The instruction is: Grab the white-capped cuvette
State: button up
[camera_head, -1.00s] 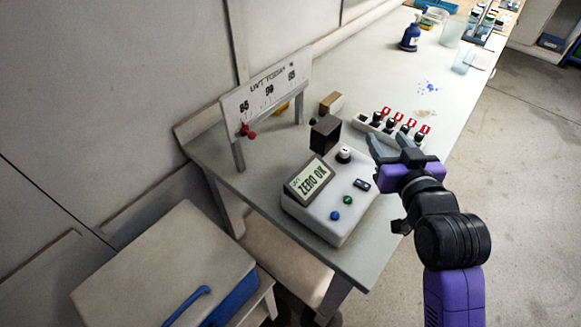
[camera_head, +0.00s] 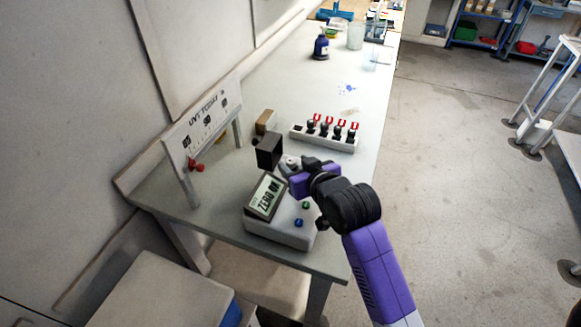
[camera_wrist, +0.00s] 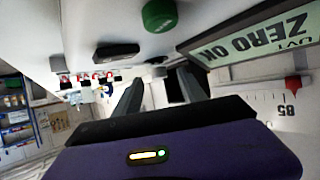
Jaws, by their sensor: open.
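The white-capped cuvette (camera_head: 292,160) sits in the top of the grey-white meter (camera_head: 268,230), whose screen reads ZERO OK. Only its pale cap shows, partly covered by my fingers. My gripper (camera_head: 302,166) is over the meter, close to the cap. In the wrist view my gripper (camera_wrist: 160,76) has its two dark fingers apart, with a small pale and dark shape between and beyond them that looks like the cuvette top. I cannot tell whether a finger touches it.
A white rack (camera_head: 326,139) of red-marked, dark-capped cuvettes stands behind the meter. A black block (camera_head: 269,151) and a brown block (camera_head: 265,121) stand nearby. A UVT TODAY board (camera_head: 203,117) with a red peg stands at left.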

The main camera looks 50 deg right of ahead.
jog(key=shift+x, duration=0.85)
grip_shut()
